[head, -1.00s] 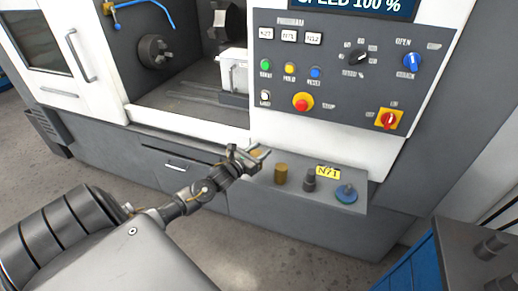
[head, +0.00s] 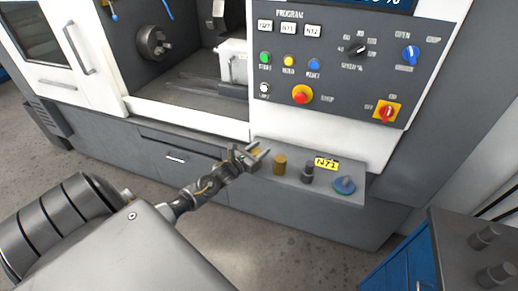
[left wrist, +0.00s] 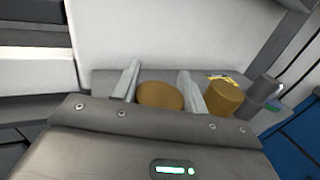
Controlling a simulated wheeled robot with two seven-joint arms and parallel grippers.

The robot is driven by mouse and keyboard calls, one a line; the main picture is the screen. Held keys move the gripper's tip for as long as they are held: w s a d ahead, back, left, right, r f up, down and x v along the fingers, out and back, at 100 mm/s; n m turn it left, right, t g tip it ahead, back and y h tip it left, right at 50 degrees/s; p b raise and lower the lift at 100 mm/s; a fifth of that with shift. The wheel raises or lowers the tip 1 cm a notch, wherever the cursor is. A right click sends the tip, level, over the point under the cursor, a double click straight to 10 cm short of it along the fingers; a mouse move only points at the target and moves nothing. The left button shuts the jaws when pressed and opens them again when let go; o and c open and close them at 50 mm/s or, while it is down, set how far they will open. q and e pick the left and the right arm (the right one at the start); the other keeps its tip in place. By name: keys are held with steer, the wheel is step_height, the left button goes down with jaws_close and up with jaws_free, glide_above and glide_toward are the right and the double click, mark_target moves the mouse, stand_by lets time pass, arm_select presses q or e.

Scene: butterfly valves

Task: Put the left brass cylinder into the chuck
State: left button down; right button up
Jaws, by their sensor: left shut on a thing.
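The left brass cylinder (left wrist: 160,95) sits between the two fingers of my left gripper (left wrist: 159,88) in the left wrist view. In the head view my left gripper (head: 262,153) is at the left end of the grey shelf below the control panel, shut on this cylinder, which is mostly hidden there by the fingers. A second brass cylinder (head: 279,164) stands upright on the shelf just right of the gripper; it also shows in the left wrist view (left wrist: 224,97). The round dark chuck (head: 154,42) is inside the open machine, up and left. My right gripper is not in view.
The shelf (head: 322,183) also carries a dark grey cylinder (head: 307,173), a yellow N71 label (head: 326,162) and a blue round part (head: 344,186). The control panel (head: 340,70) rises above it. A blue cabinet (head: 400,275) stands at lower right.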

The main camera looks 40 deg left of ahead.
arm_select(q)
steer(key=c, duration=1.1)
jaws_free()
steer(key=shift+f, duration=0.1)
steer(key=shift+c, duration=0.2)
steer(key=o, duration=0.4)
steer(key=shift+s, duration=0.1)
steer(key=shift+s+a+r+b, duration=0.15)
steer(key=shift+s+b, duration=0.4)
steer(key=shift+s, duration=2.45)
steer(key=shift+s+a+r+b, duration=0.15)
steer(key=shift+s+b, duration=0.4)
steer(key=shift+s, duration=2.4)
steer(key=shift+f, duration=0.15)
